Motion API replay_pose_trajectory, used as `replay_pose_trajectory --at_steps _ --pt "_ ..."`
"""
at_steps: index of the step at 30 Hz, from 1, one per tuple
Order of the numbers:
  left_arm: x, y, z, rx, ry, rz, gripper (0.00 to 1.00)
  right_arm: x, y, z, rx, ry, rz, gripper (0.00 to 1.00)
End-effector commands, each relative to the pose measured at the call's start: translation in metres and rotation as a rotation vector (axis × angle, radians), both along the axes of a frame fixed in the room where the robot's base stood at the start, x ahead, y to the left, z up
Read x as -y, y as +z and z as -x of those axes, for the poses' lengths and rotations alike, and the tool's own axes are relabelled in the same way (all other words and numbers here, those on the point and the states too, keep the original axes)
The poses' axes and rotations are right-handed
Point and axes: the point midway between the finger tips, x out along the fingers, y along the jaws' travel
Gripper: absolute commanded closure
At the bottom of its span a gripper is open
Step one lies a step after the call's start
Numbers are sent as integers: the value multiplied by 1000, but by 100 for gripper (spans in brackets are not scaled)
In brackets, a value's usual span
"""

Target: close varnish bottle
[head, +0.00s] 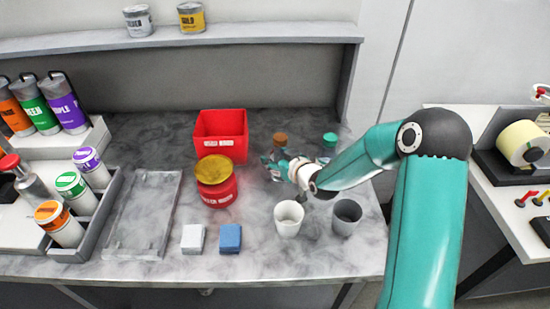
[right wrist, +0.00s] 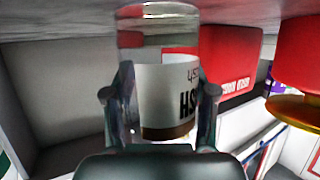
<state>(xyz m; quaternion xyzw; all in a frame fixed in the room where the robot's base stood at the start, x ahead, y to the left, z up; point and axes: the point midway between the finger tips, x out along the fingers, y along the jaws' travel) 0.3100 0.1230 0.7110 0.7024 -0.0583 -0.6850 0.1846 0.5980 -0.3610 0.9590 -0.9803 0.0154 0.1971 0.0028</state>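A bottle with a brown cap (head: 280,138) stands on the grey table, right of the red bin. In the right wrist view I see a clear glass bottle (right wrist: 160,40) with a white label and brown band. Its label is upside down and partly hidden, so I cannot read the full name. My right gripper (head: 277,162) reaches in from the right at the brown-capped bottle. In the right wrist view, my right gripper (right wrist: 166,100) has one finger on each side of the glass, apparently touching it. My left gripper is out of view.
A teal-capped bottle (head: 330,139) stands close by on the right. A red bin (head: 221,146) and a red jar with gold lid (head: 217,190) are left. White (head: 288,226) and grey (head: 346,226) cups stand in front. White (head: 193,240) and blue (head: 230,240) blocks lie at front left.

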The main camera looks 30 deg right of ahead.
Motion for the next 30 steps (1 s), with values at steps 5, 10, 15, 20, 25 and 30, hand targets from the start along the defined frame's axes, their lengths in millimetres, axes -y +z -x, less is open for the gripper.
replay_pose_trajectory --at_steps 5,10,15,20,25,30 --pt "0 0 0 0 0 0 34 0 0 0 -1 0 0 20" --pt "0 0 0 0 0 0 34 0 0 0 -1 1 0 20" --pt "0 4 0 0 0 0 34 -1 3 0 -1 1 0 20" --pt "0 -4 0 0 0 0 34 -1 6 13 1 0 1 20" --pt "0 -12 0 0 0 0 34 -1 16 36 2 0 1 20" --pt "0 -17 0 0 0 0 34 -2 25 57 2 0 1 20"
